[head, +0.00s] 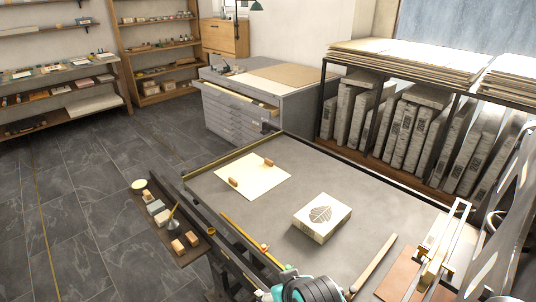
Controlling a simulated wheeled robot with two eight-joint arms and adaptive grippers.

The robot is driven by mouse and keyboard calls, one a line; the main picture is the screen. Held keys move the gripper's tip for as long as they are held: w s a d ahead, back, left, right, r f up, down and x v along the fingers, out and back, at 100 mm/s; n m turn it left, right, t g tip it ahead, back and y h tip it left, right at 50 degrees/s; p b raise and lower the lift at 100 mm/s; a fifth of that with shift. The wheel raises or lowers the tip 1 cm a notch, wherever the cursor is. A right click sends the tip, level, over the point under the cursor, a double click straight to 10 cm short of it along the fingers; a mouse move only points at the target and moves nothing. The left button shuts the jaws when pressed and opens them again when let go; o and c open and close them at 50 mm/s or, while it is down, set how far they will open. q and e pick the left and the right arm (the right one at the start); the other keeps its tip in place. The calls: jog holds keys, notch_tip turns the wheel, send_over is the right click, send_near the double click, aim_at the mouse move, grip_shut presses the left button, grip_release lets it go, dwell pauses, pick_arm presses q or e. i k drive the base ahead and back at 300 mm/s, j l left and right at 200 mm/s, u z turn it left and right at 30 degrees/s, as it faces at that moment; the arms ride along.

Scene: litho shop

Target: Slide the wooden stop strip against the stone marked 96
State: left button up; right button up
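A pale, thick stone (322,218) with a dark leaf print on top lies on the grey table (290,170). I cannot read a 96 on it. A light wooden strip (374,264) lies slanted on the table, to the right of and nearer than the stone, with a clear gap between them. Its near end runs close to a black and teal rounded part at the bottom edge, which looks like part of my arm. No gripper fingers show, so I cannot see either gripper or anything held.
A cream sheet (252,178) with two small wooden blocks lies at the table's far left. A yellow stick (250,240) lies along the left edge. A metal-framed wooden device (436,250) stands at the right. A rack of upright stones (400,130) stands behind.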

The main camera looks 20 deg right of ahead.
aim_at(353, 289)
jog(key=k, duration=0.7)
jog(key=k+z, duration=0.15)
jog(key=z, duration=0.35)
jog(key=k+z, duration=0.2)
jog(key=z, duration=0.3)
jog(key=k+l+z, duration=0.15)
jog(key=z, duration=0.35)
jog(key=i+j+z, duration=0.1)
jog(key=j, duration=0.3)
jog(key=i+j, duration=0.2)
jog(key=j, duration=0.2)
jog(key=i+j+z, duration=0.15)
jog(key=j, duration=0.25)
